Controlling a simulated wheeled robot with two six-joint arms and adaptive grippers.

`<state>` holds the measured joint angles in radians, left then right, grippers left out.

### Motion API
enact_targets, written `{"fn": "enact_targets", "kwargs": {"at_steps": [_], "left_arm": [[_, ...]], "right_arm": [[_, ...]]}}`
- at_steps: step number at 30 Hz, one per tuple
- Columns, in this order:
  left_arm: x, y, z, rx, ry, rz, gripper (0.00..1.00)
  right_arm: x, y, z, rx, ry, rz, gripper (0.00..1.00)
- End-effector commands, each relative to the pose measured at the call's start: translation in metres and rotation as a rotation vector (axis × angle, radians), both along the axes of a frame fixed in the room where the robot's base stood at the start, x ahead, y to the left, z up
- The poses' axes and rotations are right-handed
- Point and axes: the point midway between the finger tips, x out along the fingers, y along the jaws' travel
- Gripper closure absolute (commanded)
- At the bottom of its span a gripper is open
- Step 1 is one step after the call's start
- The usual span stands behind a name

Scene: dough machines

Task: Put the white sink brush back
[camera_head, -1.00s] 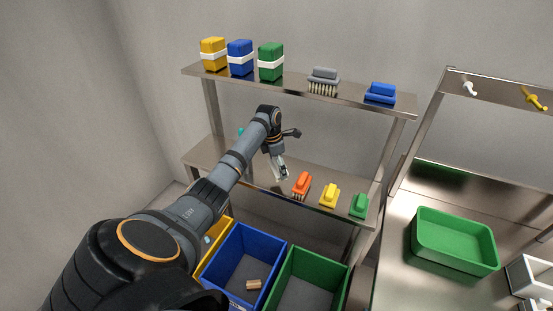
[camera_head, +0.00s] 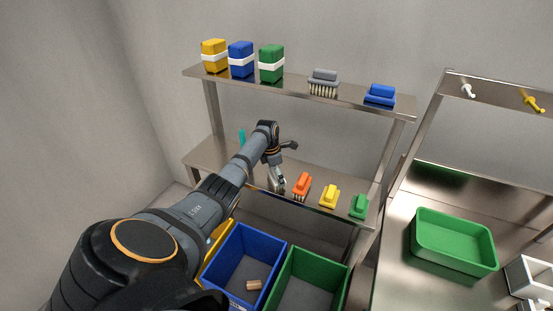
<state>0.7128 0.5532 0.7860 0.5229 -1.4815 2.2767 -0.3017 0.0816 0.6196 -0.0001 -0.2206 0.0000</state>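My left gripper (camera_head: 277,183) is low over the lower shelf (camera_head: 222,158), just left of the orange brush (camera_head: 302,187). A small pale grey-white shape shows at its fingertips; I cannot tell whether it is the white sink brush or the fingers themselves, nor whether the fingers are open or shut. No white brush can be made out clearly elsewhere. A yellow brush (camera_head: 329,197) and a green brush (camera_head: 359,206) stand to the right of the orange one, in a row along the shelf's front. My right gripper is not in view.
The upper shelf holds yellow, blue and green packs (camera_head: 271,63), a grey brush (camera_head: 323,82) and a blue brush (camera_head: 380,95). A teal item (camera_head: 242,137) stands behind my arm. Below are yellow, blue (camera_head: 245,241) and green bins (camera_head: 311,263). A green tray (camera_head: 454,241) sits on the right counter.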

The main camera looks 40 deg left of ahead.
Motion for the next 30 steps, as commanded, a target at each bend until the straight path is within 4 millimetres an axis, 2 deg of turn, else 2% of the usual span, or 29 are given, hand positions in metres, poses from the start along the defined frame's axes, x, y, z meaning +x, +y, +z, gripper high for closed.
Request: {"fn": "enact_targets", "kwargs": {"at_steps": [10, 13, 17, 24, 30], "left_arm": [[0.000, 0.000, 0.001, 0.000, 0.000, 0.000, 0.00], [0.000, 0.001, 0.006, 0.001, -0.002, -0.001, 0.00], [-0.003, 0.003, 0.030, 0.005, -0.005, -0.001, 0.00], [-0.010, 0.007, 0.086, 0.003, -0.005, 0.001, 0.00], [-0.014, 0.008, 0.115, 0.001, -0.003, 0.001, 0.00]], "right_arm": [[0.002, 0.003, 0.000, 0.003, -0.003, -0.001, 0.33], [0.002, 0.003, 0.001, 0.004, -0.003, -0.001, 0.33], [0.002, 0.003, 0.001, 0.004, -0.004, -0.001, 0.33], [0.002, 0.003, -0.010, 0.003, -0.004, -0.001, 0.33], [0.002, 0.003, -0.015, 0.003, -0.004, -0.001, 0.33]]}}
